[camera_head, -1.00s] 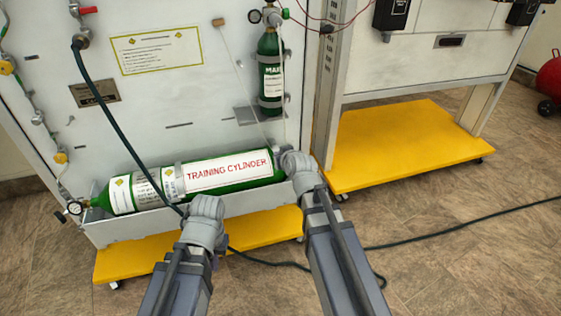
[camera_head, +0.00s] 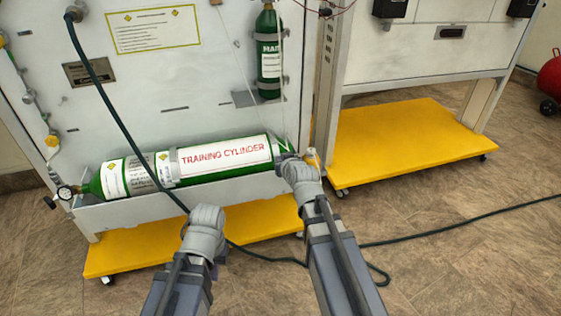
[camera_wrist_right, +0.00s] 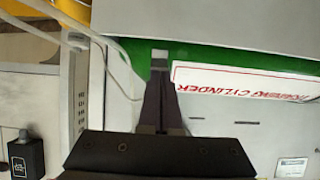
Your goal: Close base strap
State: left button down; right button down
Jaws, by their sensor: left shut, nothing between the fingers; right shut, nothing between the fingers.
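The green training cylinder (camera_head: 240,171) lies along the tray at the base of the white panel. My left gripper (camera_head: 207,211) is shut and empty, in front of the tray, left of the right arm.
A dark hose (camera_head: 113,104) hangs across the cylinder's left part. A small green cylinder (camera_head: 268,54) is mounted upright above. The yellow base (camera_head: 150,248) sticks out below the tray. A second yellow platform (camera_head: 400,145) stands at right. Another hose (camera_head: 440,232) crosses the floor.

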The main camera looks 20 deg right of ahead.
pick_arm(q)
jog(key=shift+f, duration=0.1)
pick_arm(e)
jog(key=shift+s+f, duration=0.3)
